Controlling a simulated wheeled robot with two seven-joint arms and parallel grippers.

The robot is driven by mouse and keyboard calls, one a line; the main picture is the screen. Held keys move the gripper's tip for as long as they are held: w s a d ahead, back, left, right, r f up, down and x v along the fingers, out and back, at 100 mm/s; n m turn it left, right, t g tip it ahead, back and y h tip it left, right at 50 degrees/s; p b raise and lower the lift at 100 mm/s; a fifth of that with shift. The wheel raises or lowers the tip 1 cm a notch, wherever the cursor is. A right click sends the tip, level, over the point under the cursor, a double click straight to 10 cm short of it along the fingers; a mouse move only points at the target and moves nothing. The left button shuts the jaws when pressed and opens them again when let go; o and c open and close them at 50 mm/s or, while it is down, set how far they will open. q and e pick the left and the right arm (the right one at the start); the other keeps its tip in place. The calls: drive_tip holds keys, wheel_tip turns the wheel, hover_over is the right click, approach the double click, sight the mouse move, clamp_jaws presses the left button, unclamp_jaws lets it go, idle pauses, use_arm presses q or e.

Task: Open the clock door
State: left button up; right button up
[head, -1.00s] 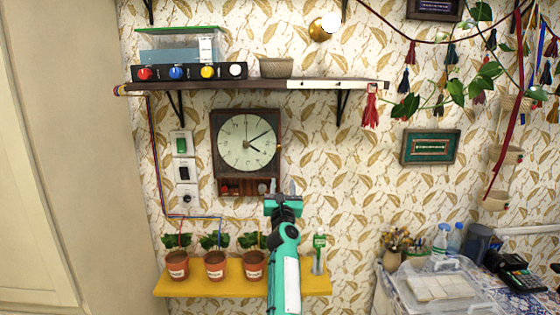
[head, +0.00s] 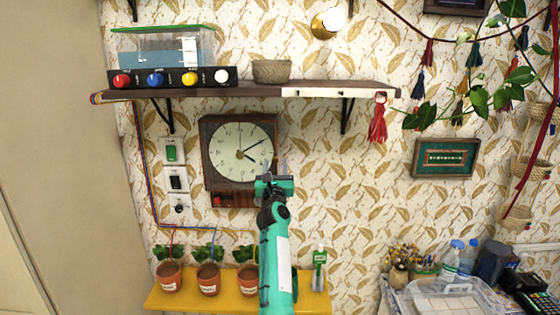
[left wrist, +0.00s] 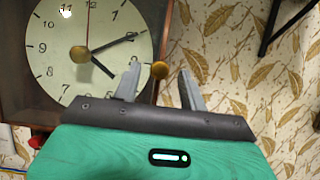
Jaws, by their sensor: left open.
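The wall clock (head: 240,152) has a dark wooden case and a round cream dial; it also fills the upper left of the left wrist view (left wrist: 45,45). Its door looks closed. A small brass knob (left wrist: 160,70) shows at the door's right edge in the left wrist view. My green left gripper (head: 273,168) is at the clock's lower right side, with its fingers pointing toward it. In the left wrist view its fingers are open, one on each side of the knob, with gaps on both sides. I cannot tell how deep the knob sits between them. My right gripper is not in view.
A dark shelf (head: 262,90) runs above the clock. Switches (head: 173,150) are on the wall to its left. A yellow shelf (head: 225,301) with potted plants is below. The papered wall right of the clock is clear up to a framed picture (head: 447,157).

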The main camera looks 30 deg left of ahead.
use_arm(q)
drive_tip(key=shift+w, duration=0.1)
drive_tip(key=shift+r, duration=0.1)
drive_tip(key=shift+s, duration=0.2)
drive_tip(key=shift+c, duration=0.5)
drive_tip(key=c, duration=0.8)
clamp_jaws()
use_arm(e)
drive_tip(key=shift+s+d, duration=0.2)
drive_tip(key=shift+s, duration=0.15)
use_arm(q)
drive_tip(key=shift+s, duration=0.1)
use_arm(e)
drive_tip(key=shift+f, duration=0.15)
